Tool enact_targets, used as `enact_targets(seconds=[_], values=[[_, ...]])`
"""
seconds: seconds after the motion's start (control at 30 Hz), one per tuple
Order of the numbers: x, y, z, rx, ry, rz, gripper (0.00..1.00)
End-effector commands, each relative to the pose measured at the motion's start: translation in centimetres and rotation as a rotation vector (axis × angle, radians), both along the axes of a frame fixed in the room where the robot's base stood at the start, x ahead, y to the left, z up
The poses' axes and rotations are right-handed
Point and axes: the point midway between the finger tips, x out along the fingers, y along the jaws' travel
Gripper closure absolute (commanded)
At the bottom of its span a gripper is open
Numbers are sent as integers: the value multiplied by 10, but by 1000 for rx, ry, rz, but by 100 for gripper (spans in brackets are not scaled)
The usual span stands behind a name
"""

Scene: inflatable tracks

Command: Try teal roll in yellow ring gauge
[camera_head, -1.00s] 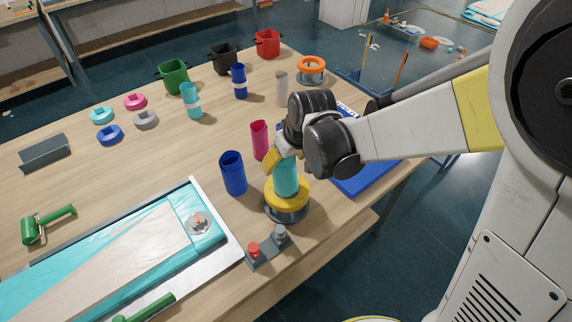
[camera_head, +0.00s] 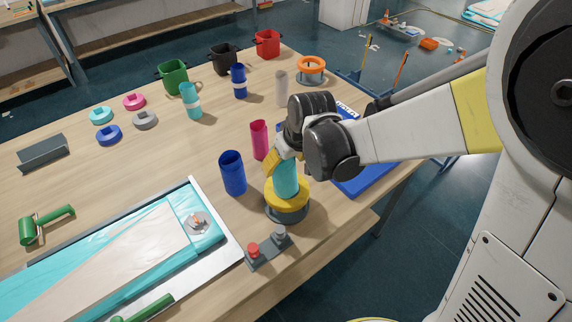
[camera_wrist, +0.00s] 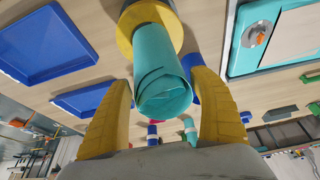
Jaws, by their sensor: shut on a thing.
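The teal roll (camera_head: 286,180) stands about upright at the yellow ring gauge (camera_head: 288,196), with its lower end at the ring's opening. How deep it sits is hidden. My gripper (camera_head: 283,160) is at the roll's upper part, partly hidden by my wrist. In the wrist view the teal roll (camera_wrist: 161,75) lies between the two yellow fingers of my gripper (camera_wrist: 160,100), and its far end meets the yellow ring (camera_wrist: 128,25). The gauge has a dark grey base. The jaws are shut on the roll.
A blue roll (camera_head: 232,173) and a pink roll (camera_head: 259,140) stand close behind and left. A grey box with a red button (camera_head: 252,250) sits in front. A blue tray (camera_head: 370,175) lies to the right, and an orange ring gauge (camera_head: 311,66) stands farther back.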

Motion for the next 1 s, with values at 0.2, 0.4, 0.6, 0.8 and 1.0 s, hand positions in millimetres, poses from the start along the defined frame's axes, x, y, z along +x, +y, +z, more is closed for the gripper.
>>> enact_targets(seconds=[0.2,0.4,0.6,0.8,1.0], values=[[0,0,0,0,0,0,67],[0,0,0,0,0,0,67],[0,0,5,0,0,0,67],[0,0,12,0,0,0,67],[0,0,12,0,0,0,67]])
